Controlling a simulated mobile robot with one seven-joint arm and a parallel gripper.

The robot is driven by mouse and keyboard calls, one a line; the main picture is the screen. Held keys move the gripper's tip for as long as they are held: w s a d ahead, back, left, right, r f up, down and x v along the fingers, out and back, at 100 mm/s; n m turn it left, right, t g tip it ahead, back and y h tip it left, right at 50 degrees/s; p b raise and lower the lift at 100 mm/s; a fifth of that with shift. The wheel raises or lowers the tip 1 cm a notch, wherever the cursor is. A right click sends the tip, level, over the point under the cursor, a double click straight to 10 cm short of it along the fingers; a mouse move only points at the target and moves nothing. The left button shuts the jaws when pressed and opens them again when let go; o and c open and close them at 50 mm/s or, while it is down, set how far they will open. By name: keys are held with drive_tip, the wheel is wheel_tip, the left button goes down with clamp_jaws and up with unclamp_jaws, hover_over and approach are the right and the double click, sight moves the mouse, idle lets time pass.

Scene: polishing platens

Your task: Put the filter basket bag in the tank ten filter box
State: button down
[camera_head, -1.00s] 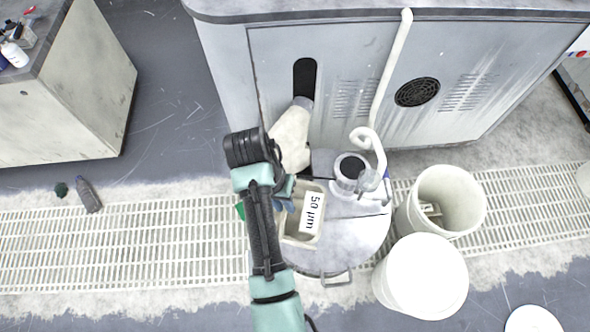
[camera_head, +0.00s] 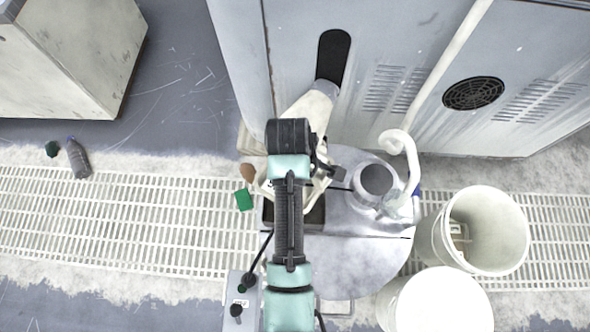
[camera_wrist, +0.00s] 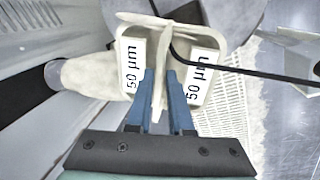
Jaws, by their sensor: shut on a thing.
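The filter basket bag (camera_wrist: 190,60) is a whitish rounded tray with two "50 µm" labels and a thin upright piece in the middle. My gripper (camera_wrist: 160,78) is shut on that upright piece, with a blue finger on each side. In the head view my wrist hides most of the bag; pale edges show beside it. A dark rectangular opening, apparently the filter box (camera_head: 316,214), shows in the round tank lid (camera_head: 365,240) just in front of the bag. The bag seems to be above or at the back of it; its height is unclear.
White buckets (camera_head: 504,232) stand farther right. A bottle (camera_head: 78,158) lies on the left.

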drive_tip(key=f+n+b, duration=0.1)
drive_tip(key=f+n, duration=0.1)
drive_tip(key=f+n+b, duration=0.1)
drive_tip(key=f, duration=0.1)
drive_tip(key=w+f+n+y+b, duration=0.1)
drive_tip(key=f+n+b, duration=0.1)
drive_tip(key=shift+n, duration=0.3)
wheel_tip(320, 180, down, 10)
drive_tip(key=b, duration=0.3)
drive_tip(key=shift+r+b, duration=0.1)
drive_tip(key=shift+b, duration=0.3)
drive_tip(key=c, duration=0.8)
unclamp_jaws()
drive_tip(key=shift+f, duration=0.2)
drive_tip(key=r+p, duration=0.1)
drive_tip(key=r, duration=0.3)
drive_tip(key=s+r+p, duration=0.1)
drive_tip(key=r+p, duration=0.1)
drive_tip(key=r, duration=0.2)
drive_tip(key=s+r+p, duration=0.1)
drive_tip(key=r, duration=0.3)
drive_tip(key=shift+s, duration=0.25)
